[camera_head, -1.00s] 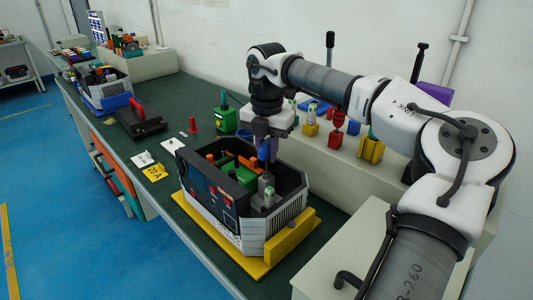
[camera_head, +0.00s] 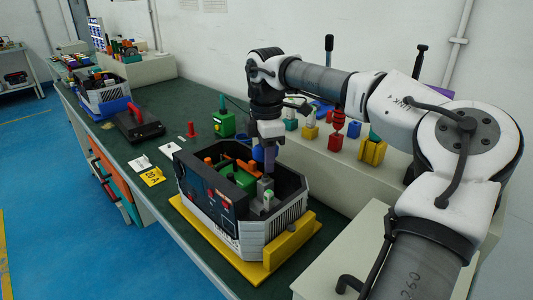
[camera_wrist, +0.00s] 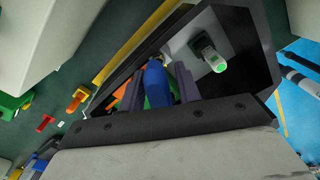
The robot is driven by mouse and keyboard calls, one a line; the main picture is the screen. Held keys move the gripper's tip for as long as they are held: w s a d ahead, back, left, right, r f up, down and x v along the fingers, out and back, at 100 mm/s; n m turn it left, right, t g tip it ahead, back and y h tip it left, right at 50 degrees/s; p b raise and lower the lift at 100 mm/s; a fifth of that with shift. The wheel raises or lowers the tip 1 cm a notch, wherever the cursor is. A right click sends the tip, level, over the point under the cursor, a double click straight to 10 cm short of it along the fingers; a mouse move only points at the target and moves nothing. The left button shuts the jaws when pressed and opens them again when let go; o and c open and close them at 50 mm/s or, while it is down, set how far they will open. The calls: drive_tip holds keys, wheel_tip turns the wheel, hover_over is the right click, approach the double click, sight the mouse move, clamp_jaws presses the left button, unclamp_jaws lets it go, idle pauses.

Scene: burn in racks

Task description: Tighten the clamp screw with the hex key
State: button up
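My gripper (camera_head: 268,158) points down into the open equipment case (camera_head: 250,232). In the wrist view, its two purple-grey fingers (camera_wrist: 158,88) stand on either side of a blue handle (camera_wrist: 157,82), apparently gripping it. I take this handle to be the hex key's; it also shows as a blue patch in the head view (camera_head: 258,153). The key's lower end is hidden. A grey block (camera_head: 265,186) and a green-tipped pale cylinder (camera_head: 268,199) stand in the case near the gripper. The cylinder shows right of the handle in the wrist view (camera_wrist: 209,54). I cannot make out the clamp screw.
The case sits on a yellow base (camera_head: 262,270). Green and orange parts (camera_head: 232,172) lie inside it. Several coloured fixtures, including a yellow one (camera_head: 372,151), line the back ledge.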

drive_tip(key=shift+r, duration=0.25)
drive_tip(key=shift+w+r+p, duration=0.1)
drive_tip(key=shift+r+p, duration=2.45)
drive_tip(key=shift+r, duration=0.45)
